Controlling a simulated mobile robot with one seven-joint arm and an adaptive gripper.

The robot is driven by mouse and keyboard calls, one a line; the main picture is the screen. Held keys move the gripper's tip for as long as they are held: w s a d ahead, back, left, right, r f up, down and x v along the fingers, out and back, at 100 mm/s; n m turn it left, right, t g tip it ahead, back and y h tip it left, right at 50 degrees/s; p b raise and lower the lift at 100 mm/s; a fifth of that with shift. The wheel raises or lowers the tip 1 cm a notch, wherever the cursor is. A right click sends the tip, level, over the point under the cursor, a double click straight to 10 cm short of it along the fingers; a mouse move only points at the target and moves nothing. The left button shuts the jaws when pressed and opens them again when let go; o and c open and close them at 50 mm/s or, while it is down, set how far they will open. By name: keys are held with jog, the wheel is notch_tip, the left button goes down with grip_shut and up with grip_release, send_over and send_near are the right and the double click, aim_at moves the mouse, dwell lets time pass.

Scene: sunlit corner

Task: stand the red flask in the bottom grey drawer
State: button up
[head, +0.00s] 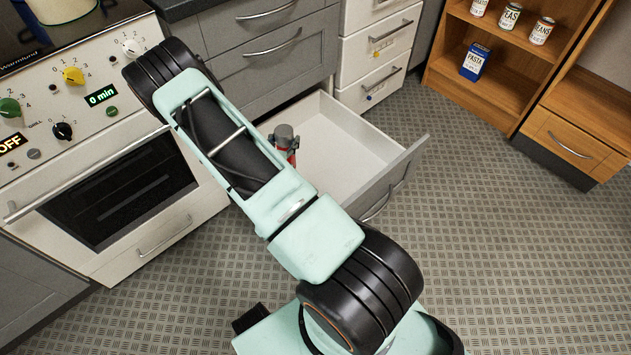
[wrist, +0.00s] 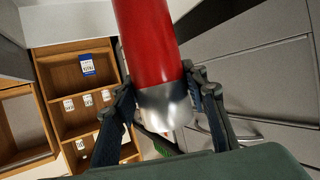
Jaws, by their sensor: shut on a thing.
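The red flask (wrist: 148,35) has a silver-grey end (wrist: 165,105) that lies between the fingers of my gripper (wrist: 163,90) in the wrist view. My gripper is shut on the flask near that end. In the head view a bit of the flask's red body (head: 292,157) shows beside my arm, over the inside of the bottom grey drawer (head: 345,152). That drawer is pulled open, with a pale, empty-looking interior. My arm hides most of the flask and the drawer's near left part. I cannot tell whether the flask touches the drawer floor.
A white oven (head: 120,200) with knobs stands at the left. Closed grey drawers (head: 275,70) are above the open one, and white drawers (head: 380,50) are to its right. A wooden shelf (head: 500,80) holds cans and a blue pasta box (head: 475,62). The floor at right is clear.

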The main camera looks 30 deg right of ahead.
jog(key=s+d+f+m+g+b, duration=0.1)
jog(key=f+b, duration=0.3)
jog(key=f, duration=0.6)
jog(key=s+d+f+m+h+b, duration=0.1)
jog(key=s+d+f+b, duration=0.1)
jog(key=f, duration=0.8)
jog(key=shift+s+g+h+b, duration=0.3)
jog(key=shift+s+g+b, duration=0.1)
jog(key=shift+s+b, duration=0.55)
jog(key=shift+f, duration=0.1)
jog(key=o, duration=1.4)
jog(key=shift+f, duration=0.1)
jog(key=shift+o, duration=0.2)
